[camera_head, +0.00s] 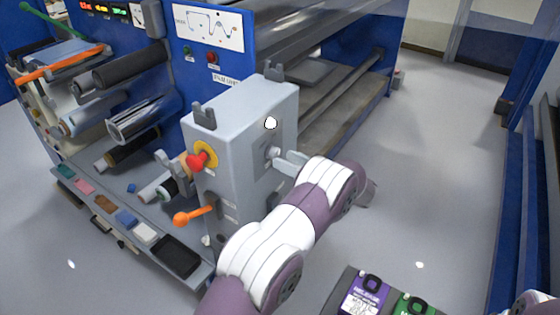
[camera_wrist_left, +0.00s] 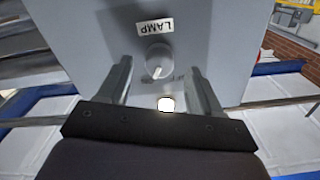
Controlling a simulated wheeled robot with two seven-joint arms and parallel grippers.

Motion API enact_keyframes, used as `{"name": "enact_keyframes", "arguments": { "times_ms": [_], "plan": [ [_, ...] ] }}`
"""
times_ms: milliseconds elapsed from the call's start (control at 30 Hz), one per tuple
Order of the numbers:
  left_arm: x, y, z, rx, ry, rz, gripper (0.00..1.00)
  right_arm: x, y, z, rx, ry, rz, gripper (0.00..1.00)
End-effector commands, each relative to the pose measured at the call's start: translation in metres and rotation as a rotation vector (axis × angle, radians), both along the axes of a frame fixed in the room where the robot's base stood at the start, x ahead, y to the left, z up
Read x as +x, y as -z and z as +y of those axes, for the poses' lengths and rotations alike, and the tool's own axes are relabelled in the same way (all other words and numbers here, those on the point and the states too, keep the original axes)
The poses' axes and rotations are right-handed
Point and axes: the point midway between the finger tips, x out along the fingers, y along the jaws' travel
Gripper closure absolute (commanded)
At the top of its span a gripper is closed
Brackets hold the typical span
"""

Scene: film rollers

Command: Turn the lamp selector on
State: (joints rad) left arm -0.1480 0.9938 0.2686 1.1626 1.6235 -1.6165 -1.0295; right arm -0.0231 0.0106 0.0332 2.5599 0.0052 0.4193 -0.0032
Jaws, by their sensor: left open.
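The lamp selector is a small round grey knob (camera_wrist_left: 158,62) under an upside-down LAMP label (camera_wrist_left: 155,26) in the left wrist view. A pale pointer mark on the knob points down and slightly left there. In the head view, the knob (camera_head: 271,152) is on the right face of a grey control box (camera_head: 240,130). A bright white round indicator (camera_head: 270,123) shows above it. My left gripper (camera_head: 282,157) is open at that face. Its fingers lie on either side of the knob with visible gaps in the wrist view. My right gripper is not in view.
A red knob on yellow (camera_head: 201,160) and an orange lever (camera_head: 193,215) project from the box's front. A ledge with small coloured blocks and a black tray (camera_head: 176,256) runs along the left. Purple and green packs (camera_head: 364,294) are at the bottom. Open floor lies right.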

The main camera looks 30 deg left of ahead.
Motion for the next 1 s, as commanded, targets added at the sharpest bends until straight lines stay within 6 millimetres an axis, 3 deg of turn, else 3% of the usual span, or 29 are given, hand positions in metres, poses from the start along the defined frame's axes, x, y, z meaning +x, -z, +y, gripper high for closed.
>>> {"name": "enact_keyframes", "arguments": {
  "times_ms": [33,200,400,900,967,1000],
  "plan": [
    [0.000,0.008,-0.016,0.000,0.006,-0.002,0.35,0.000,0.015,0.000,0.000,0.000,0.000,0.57],
    [-0.004,0.006,-0.060,0.001,0.004,-0.002,0.35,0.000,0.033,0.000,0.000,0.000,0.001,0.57],
    [-0.006,0.002,-0.089,0.000,0.002,-0.001,0.35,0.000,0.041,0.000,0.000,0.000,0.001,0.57],
    [-0.007,0.001,-0.092,-0.001,0.001,-0.015,0.35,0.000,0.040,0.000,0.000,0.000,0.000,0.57],
    [0.003,0.008,-0.093,-0.044,0.049,-0.073,0.35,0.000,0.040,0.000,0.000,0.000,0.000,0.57],
    [0.020,0.015,-0.096,-0.084,0.133,-0.125,0.35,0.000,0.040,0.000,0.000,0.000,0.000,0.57]
  ]
}}
